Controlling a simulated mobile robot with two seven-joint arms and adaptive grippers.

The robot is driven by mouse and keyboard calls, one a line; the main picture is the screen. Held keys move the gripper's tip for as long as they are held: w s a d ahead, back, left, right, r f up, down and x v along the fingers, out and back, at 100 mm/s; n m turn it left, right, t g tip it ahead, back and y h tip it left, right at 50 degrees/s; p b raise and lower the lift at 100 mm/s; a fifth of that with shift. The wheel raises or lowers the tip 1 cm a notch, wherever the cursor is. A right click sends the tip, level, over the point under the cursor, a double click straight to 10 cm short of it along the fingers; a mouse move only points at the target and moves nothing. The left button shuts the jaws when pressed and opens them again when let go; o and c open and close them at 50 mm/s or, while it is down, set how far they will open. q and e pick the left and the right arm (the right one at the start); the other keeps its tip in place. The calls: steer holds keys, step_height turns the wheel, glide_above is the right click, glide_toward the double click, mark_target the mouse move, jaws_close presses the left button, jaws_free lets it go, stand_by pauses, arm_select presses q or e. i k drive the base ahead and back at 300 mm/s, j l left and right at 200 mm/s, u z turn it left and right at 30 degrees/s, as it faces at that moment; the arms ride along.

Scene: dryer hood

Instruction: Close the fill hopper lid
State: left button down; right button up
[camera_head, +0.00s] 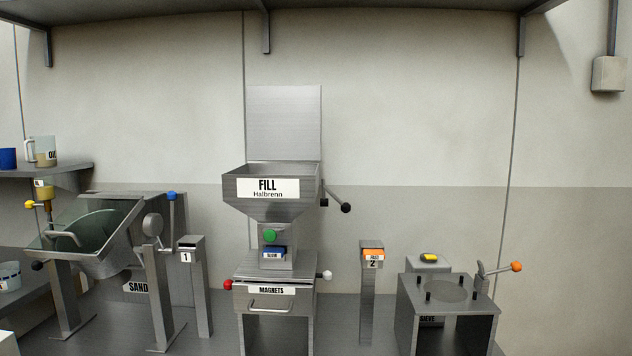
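The fill hopper (258,208) is a grey metal funnel labelled "FILL Halbrenn" in the middle of the head view. Its lid (284,122) is a flat grey plate standing upright at the back of the hopper, so the hopper mouth is open at the top. A lever with a black knob (346,207) sticks out from the hopper's right side. Neither of my grippers is in view.
Left of the hopper stand a tilted sand machine (100,235) and post 1 (198,285). To the right are post 2 (369,295) and a sieve stand (450,292). A magnets drawer (271,303) is below. A shelf (400,8) hangs overhead.

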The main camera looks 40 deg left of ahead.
mark_target(283, 121)
steer(key=u, duration=1.35)
